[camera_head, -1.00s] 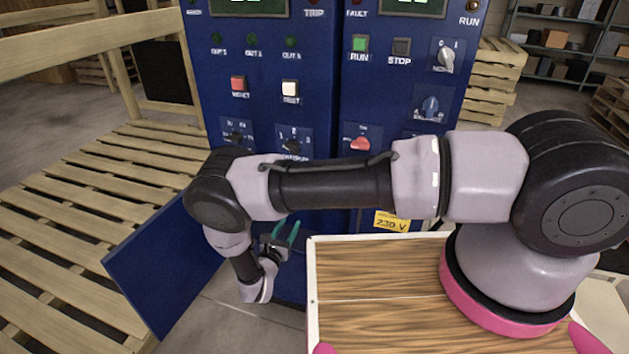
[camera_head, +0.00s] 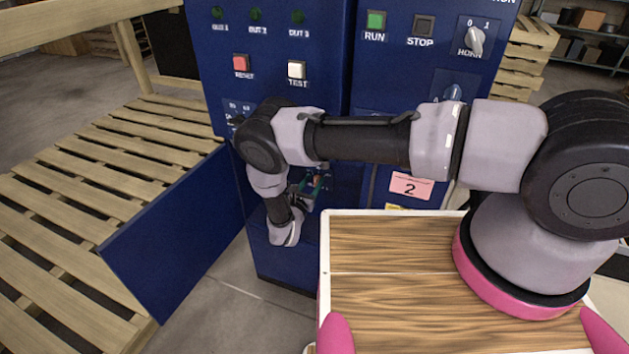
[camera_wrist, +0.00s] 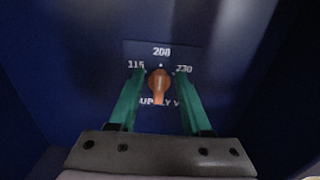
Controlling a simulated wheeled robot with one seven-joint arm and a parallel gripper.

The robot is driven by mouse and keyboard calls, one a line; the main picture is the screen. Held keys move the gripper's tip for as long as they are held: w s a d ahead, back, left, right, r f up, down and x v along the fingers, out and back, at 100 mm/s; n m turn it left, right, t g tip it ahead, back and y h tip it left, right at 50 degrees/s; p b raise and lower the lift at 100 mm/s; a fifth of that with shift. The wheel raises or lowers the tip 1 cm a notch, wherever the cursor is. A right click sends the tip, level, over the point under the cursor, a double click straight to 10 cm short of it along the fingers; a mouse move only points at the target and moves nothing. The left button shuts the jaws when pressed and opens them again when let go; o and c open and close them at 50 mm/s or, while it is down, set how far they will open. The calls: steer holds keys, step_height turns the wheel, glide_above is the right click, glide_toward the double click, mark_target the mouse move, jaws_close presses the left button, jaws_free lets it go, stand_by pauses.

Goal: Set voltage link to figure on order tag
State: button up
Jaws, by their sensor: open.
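The orange voltage link (camera_wrist: 159,84) sits on a dark panel under the marks 115, 208 and 230 in the wrist view. A small white pointer mark above it points up at 208. My gripper (camera_wrist: 160,76) is open, with one green finger on each side of the link; I cannot tell whether they touch it. In the head view my gripper (camera_head: 311,183) is inside the lower left opening of the blue cabinet. A yellow tag (camera_head: 395,207) shows only as a sliver behind the wooden board's edge; its figure is hidden.
A blue cabinet door (camera_head: 175,235) stands open at left. A pink tag (camera_head: 411,187) reading 2 is on the right cabinet. Wooden pallets (camera_head: 60,200) fill the left floor. A wood-topped surface (camera_head: 390,260) lies in front of the cabinet.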

steer(key=shift+w+d, duration=0.2)
steer(key=shift+w, duration=0.35)
jaws_close()
